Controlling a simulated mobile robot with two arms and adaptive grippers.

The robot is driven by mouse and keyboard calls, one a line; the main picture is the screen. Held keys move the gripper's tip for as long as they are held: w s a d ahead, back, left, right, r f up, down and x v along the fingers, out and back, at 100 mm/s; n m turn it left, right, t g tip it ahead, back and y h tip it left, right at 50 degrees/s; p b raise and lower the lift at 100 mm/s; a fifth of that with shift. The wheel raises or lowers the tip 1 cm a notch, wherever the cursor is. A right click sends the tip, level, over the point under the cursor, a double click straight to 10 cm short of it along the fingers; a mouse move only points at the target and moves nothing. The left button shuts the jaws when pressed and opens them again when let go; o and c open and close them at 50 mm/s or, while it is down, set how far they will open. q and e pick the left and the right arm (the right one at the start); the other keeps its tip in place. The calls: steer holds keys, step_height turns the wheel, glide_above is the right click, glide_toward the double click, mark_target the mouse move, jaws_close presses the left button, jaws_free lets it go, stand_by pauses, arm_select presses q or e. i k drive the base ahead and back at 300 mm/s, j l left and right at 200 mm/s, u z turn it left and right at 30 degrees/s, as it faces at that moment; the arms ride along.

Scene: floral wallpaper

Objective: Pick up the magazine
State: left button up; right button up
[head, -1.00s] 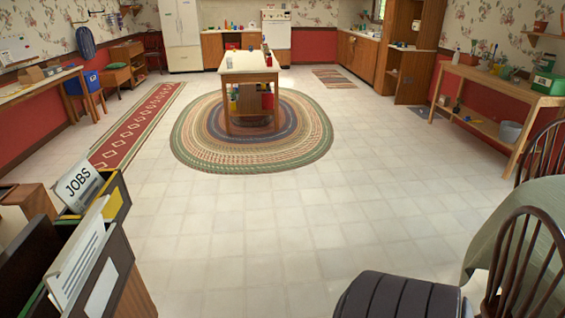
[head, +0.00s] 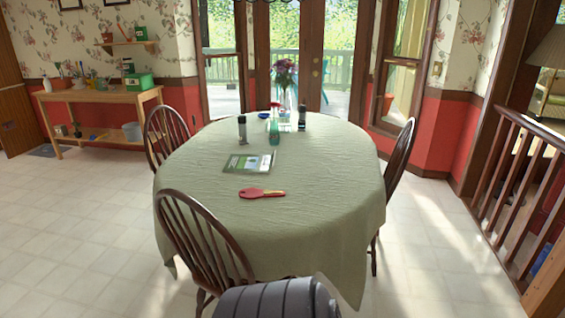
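A magazine (head: 249,162) with a white and green cover lies flat on the green-clothed oval table (head: 310,215), left of the table's middle. Neither of my grippers shows in the head view. A dark ribbed part at the bottom edge looks like part of my own arm.
Wooden chairs stand at the near left (head: 205,240), far left (head: 166,135) and right (head: 400,160) of the table. Bottles and a flower vase (head: 285,85) stand at its far end. A railing (head: 515,190) is at right. Floor at left is clear.

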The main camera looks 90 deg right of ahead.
mark_target(252, 164)
steer(key=z, duration=2.55)
steer(key=u, duration=3.7)
steer(key=z, duration=3.7)
steer(key=l+u, duration=0.1)
steer(key=u, duration=0.3)
